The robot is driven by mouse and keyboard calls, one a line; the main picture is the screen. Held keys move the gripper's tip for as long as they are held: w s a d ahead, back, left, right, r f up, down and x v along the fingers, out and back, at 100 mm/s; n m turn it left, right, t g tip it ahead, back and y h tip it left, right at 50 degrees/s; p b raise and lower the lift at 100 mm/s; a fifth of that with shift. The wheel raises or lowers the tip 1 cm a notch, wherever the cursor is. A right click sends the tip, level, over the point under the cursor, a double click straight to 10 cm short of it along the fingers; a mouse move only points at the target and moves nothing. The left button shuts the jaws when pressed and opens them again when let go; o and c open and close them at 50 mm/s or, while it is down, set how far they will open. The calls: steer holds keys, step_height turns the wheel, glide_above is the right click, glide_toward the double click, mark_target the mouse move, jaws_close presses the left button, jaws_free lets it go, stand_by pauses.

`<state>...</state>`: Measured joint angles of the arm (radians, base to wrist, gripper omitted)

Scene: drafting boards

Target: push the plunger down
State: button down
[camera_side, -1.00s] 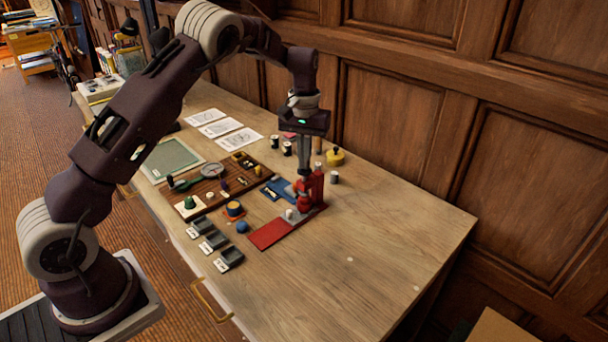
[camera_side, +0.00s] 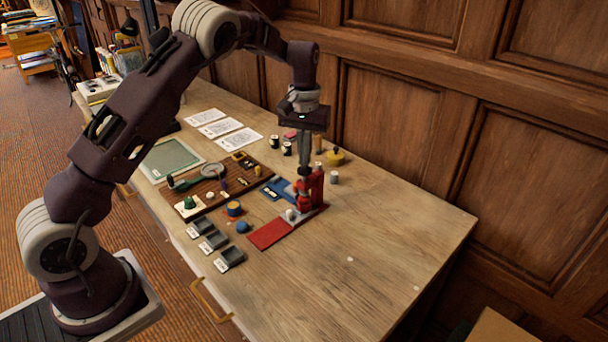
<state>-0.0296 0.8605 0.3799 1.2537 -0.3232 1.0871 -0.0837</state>
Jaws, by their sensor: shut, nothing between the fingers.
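The red press with its plunger (camera_side: 304,197) stands on a grey and red base near the middle of the table. A red column (camera_side: 318,184) rises at its right side. My gripper (camera_side: 304,167) points straight down right above the plunger, with its fingers shut and nothing between them. The fingertips are at or very close to the plunger's dark top; I cannot tell whether they touch. A small white piece (camera_side: 290,214) sits on the base in front of the plunger.
A red plate (camera_side: 268,234) extends at the front left of the press. A wooden tray (camera_side: 208,196) with small tools and parts lies to the left. Dark bins (camera_side: 232,257) line the front edge. A yellow round object (camera_side: 335,158) and small jars stand behind.

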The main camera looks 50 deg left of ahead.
step_height(320, 180, up, 6)
steer(key=shift+f, duration=0.1)
stand_by(0.4)
steer(key=s+d+r+m+t, duration=0.1)
steer(key=s+d+r, duration=0.3)
steer(key=s+r, duration=0.35)
steer(key=s+d+r+m+t, duration=0.1)
steer(key=s+d+r+t, duration=0.15)
steer(key=s+r, duration=0.55)
steer(key=s+d+f+m+t, duration=0.1)
steer(key=s+d+f+m, duration=0.1)
steer(key=s, duration=0.8)
steer(key=s+d+f+m+t, duration=0.1)
steer(key=s+d+f+m, duration=0.1)
steer(key=s, duration=0.8)
steer(key=shift+d+f, duration=0.3)
steer(key=shift+f, duration=0.1)
steer(key=shift+w, duration=0.1)
